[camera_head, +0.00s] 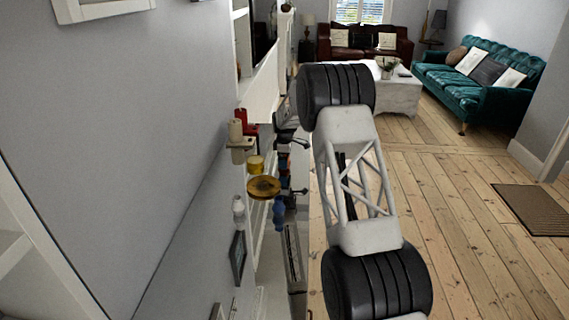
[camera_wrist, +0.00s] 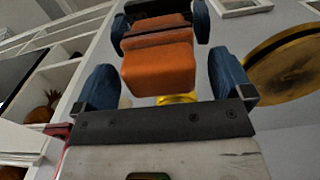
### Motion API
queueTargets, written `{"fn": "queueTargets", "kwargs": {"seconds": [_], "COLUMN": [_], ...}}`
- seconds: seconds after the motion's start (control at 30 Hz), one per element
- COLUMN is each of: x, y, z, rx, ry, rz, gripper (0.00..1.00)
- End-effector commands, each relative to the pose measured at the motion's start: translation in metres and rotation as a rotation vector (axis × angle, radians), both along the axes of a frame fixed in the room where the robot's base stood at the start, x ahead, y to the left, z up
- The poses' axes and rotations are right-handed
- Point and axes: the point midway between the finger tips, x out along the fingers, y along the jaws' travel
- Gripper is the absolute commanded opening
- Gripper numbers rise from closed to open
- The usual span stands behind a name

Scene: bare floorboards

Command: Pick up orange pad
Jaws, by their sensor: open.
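The orange pad (camera_wrist: 158,68) shows in the wrist view as a bright orange block with a second orange section behind it. It lies between and ahead of the two blue fingers of my gripper (camera_wrist: 161,60). The fingers are spread apart, with visible gaps on both sides of the pad, so my gripper is open and empty. Beyond are two more blue pieces and a dark block; I cannot tell how they join the pad. In the head view a small orange patch (camera_head: 284,168) shows among blue parts, mostly hidden by my arm.
A round golden dish (camera_head: 264,187), a yellow cup (camera_head: 256,164) and beige candles (camera_head: 237,131) are close by on the left, along the grey wall. The dish also shows at the right in the wrist view (camera_wrist: 285,68). Open floorboards (camera_head: 460,220) lie to the right.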

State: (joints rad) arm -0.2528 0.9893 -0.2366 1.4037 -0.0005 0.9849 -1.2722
Motion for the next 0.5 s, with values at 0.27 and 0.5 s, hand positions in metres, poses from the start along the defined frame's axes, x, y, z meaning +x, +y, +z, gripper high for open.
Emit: {"fn": "queueTargets", "kwargs": {"seconds": [0.27, 0.5], "x": [0.0000, 0.0000], "y": [0.0000, 0.0000], "z": [0.0000, 0.0000], "rx": [0.000, 0.000], "ry": [0.000, 0.000], "rz": [0.000, 0.000], "gripper": [0.84, 0.47]}}
